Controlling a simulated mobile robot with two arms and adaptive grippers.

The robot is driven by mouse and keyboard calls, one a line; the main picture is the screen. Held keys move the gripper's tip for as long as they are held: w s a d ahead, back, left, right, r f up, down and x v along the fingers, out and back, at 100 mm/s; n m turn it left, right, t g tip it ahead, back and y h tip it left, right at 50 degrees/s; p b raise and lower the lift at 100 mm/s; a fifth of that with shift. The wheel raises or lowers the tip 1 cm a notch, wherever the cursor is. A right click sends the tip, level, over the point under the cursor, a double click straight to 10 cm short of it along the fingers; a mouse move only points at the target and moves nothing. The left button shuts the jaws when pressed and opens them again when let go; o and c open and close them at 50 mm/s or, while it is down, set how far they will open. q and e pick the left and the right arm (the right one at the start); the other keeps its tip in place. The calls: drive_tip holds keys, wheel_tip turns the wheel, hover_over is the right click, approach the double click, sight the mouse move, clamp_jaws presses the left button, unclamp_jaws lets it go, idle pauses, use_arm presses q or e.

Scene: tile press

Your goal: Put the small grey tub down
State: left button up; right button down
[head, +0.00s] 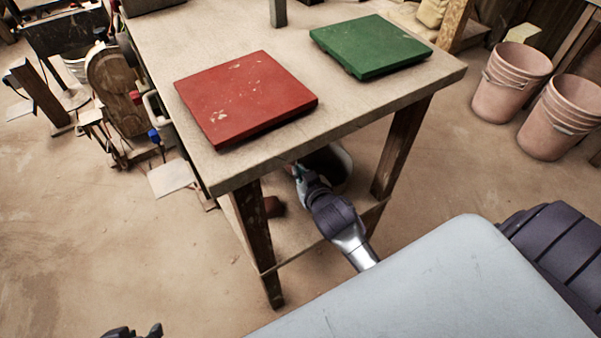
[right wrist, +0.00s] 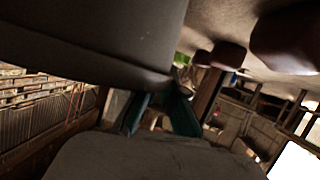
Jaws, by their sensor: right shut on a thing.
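The small grey tub (head: 343,160) shows partly under the front edge of the table in the head view, with a pale rim and a dark inside. The tabletop hides the rest of it. My right gripper (head: 299,171) reaches under the table and is shut on the tub at its left side. In the right wrist view, a large dark grey surface (right wrist: 90,45), seemingly the tub, fills the upper left beside the teal fingers (right wrist: 160,112). Whether the tub touches the shelf is hidden. My left gripper (head: 134,332) is barely in view at the bottom edge, away from the table.
The wooden table (head: 300,38) carries a red slab (head: 245,95) and a green slab (head: 370,45). Its legs (head: 402,150) flank the space below, where a low shelf (head: 290,240) shows. A brown object (head: 273,207) lies there. Pink buckets (head: 511,80) stand at the right.

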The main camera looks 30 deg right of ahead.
drive_tip(key=c, duration=1.3)
unclamp_jaws()
drive_tip(key=shift+s+r, duration=0.1)
drive_tip(key=shift+s, duration=0.05)
use_arm(q)
drive_tip(key=s+p, duration=0.1)
drive_tip(key=s+g+p, duration=0.1)
drive_tip(key=s+a+g+p, duration=0.1)
drive_tip(key=s, duration=0.1)
drive_tip(key=shift+a+r+y, duration=0.1)
drive_tip(key=shift+r+y, duration=0.15)
drive_tip(key=shift+y, duration=0.05)
use_arm(e)
drive_tip(key=s+a+r+g, duration=0.1)
drive_tip(key=s+g, duration=0.2)
drive_tip(key=s, duration=0.5)
drive_tip(key=s+a+n+g+y, duration=0.1)
drive_tip(key=s+a+g, duration=0.1)
drive_tip(key=s, duration=0.6)
drive_tip(key=s+a+r+n+g, duration=0.1)
drive_tip(key=s+g, duration=0.3)
drive_tip(key=s, duration=0.5)
drive_tip(key=shift+a+r+g+y, duration=0.25)
drive_tip(key=shift+r+g+y, duration=0.05)
drive_tip(key=shift+g+y, duration=0.1)
use_arm(q)
drive_tip(key=shift+w, duration=0.2)
use_arm(e)
drive_tip(key=shift+w, duration=0.1)
